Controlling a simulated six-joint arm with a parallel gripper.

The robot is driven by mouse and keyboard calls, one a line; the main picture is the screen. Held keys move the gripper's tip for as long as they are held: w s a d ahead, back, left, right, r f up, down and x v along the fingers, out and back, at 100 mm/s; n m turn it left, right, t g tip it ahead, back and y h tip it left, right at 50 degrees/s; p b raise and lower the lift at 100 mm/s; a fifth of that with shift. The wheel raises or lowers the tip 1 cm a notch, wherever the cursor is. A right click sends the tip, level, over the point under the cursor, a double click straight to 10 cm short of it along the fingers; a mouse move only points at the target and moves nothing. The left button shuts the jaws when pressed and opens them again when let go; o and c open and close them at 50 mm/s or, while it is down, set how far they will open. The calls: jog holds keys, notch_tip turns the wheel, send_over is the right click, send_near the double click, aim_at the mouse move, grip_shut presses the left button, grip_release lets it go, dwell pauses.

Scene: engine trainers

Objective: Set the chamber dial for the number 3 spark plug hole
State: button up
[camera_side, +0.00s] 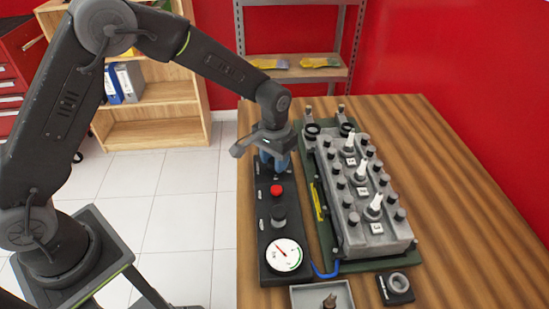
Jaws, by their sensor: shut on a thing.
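My gripper (273,153) points down at the far end of a black control panel (266,240). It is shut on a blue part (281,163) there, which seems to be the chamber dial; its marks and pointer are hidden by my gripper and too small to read. The grey engine head (370,239) stands to the right, with white spark plugs (375,203) upright in a row beside small white labels I cannot read.
A grey tray (345,290) with a small dark part and a black block with a ring (396,286) sit at the near edge. A yellow tool (318,201) and blue hose (325,271) lie between panel and engine. The wooden table (470,220) is clear at right.

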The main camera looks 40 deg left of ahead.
jog(key=m, duration=0.4)
jog(key=shift+m, duration=2.2)
jog(key=o, duration=0.9)
notch_tip(320, 180, up, 14)
jog(key=shift+f, duration=0.1)
